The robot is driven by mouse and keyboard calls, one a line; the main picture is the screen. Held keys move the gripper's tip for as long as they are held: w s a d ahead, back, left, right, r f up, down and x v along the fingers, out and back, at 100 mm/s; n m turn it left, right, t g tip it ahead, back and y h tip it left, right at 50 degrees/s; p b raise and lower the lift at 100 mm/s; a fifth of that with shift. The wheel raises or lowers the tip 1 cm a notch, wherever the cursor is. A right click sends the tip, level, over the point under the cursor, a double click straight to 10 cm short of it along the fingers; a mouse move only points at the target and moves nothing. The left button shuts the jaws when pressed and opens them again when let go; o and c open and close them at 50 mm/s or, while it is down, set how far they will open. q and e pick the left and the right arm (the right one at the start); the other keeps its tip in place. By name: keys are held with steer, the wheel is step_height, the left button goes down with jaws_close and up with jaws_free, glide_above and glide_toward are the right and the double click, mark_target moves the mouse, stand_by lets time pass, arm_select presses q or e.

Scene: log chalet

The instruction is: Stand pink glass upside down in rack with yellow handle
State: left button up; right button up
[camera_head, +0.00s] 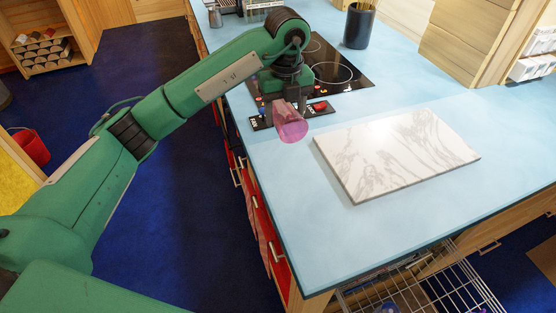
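The pink glass (290,127) is see-through and hangs tilted over the left edge of the blue counter, its wide round end towards the camera. My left gripper (289,103) reaches it from above and behind, and its fingers appear shut on the glass's far end; the exact contact is small and partly hidden. A metal wire rack (430,291) shows at the bottom right, below counter height, with purple items low in it. The picture's bottom edge cuts it off, and no yellow handle is visible. My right gripper is not in view.
A white marble board (395,152) lies on the blue counter (290,190). A black cooktop (335,72) is behind the glass, with a dark control strip (262,122) beside it. A dark utensil pot (358,27) stands farther back. The counter's front corner is clear.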

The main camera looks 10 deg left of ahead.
arm_select(q)
step_height(320, 180, down, 16)
steer(key=p, duration=0.3)
steer(key=shift+r, duration=0.2)
step_height(320, 180, down, 4)
steer(key=shift+r+p, duration=0.2)
steer(key=shift+p, duration=0.75)
steer(key=shift+f+b, duration=0.35)
steer(key=shift+f, duration=0.15)
steer(key=o, duration=1.2)
steer(key=shift+c, duration=0.2)
steer(key=shift+r, duration=0.1)
